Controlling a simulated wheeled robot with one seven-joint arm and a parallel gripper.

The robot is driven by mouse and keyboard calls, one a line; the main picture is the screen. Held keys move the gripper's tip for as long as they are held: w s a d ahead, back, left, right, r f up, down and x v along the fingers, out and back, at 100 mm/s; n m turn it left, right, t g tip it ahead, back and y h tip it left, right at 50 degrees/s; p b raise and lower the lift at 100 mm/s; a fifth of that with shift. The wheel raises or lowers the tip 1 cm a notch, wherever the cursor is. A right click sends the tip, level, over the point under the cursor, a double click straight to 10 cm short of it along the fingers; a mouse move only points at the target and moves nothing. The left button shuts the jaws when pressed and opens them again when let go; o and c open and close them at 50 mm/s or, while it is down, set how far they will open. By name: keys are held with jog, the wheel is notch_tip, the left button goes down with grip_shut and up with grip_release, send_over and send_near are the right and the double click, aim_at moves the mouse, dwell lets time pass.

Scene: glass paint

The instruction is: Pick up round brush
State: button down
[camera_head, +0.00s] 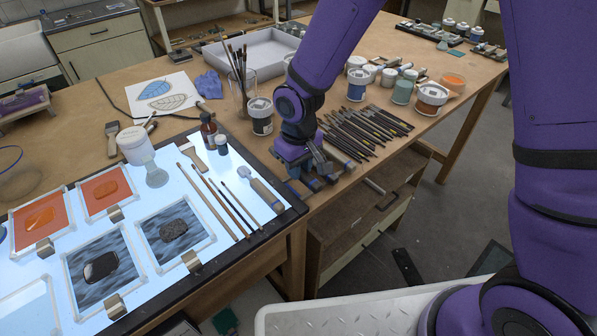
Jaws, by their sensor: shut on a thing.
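My gripper (317,178) is low at the front edge of the wooden table, just left of a row of several dark brushes (365,130). It is shut on what seems to be a slim brush of this row. The fingers hide most of it, so its tip shape cannot be told. More thin brushes (228,203) lie side by side on the lit panel to the left of my gripper. A flat, wide brush (193,156) lies behind them.
A glass jar of upright brushes (240,90) and a labelled paint jar (260,117) stand close behind my gripper. More paint jars (431,98) stand behind the brush row. The light panel (180,190) holds framed samples. An open shelf (350,215) is below the table edge.

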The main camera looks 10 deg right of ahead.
jog(key=shift+r, duration=0.85)
jog(key=s+a+r, duration=0.1)
jog(key=s, duration=1.5)
jog(key=shift+a, duration=0.25)
jog(key=shift+w, duration=0.1)
